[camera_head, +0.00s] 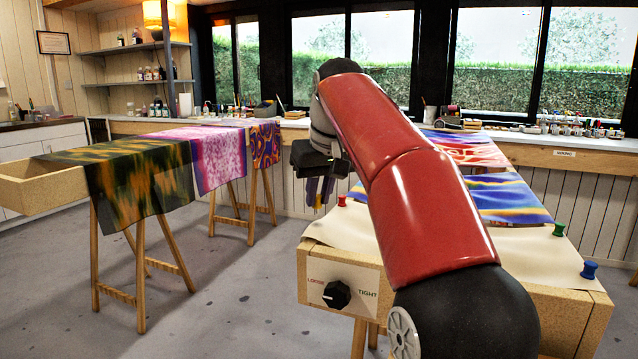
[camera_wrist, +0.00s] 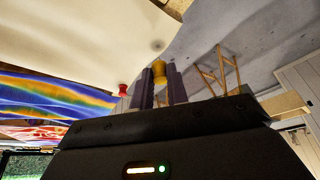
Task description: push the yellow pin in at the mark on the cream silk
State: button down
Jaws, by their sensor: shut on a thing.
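My gripper (camera_head: 318,192) hangs left of the cream silk (camera_head: 345,230) in the head view, near the frame's far left corner. In the wrist view my gripper (camera_wrist: 159,86) is shut on the yellow pin (camera_wrist: 159,72), whose rounded head shows between the two grey-purple fingers. The cream silk also fills the upper left of the wrist view (camera_wrist: 90,50). The pin appears apart from the silk, with floor behind it.
A red pin (camera_head: 342,200), a green pin (camera_head: 558,229) and a blue pin (camera_head: 589,269) stand at the silk's edges on the wooden frame (camera_head: 565,310). A black knob (camera_head: 336,294) labelled LOOSE and TIGHT is on its front. Open floor (camera_head: 230,310) lies to the left.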

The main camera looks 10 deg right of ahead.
aim_at(316, 231)
jog(key=shift+f+b, duration=1)
jog(key=shift+f, duration=1.3)
jog(key=shift+f, duration=0.3)
jog(key=c, duration=1.3)
grip_release()
jog(key=shift+r, duration=0.1)
jog(key=p+v, duration=0.2)
jog(key=v, duration=0.5)
jog(key=shift+s+r, duration=0.25)
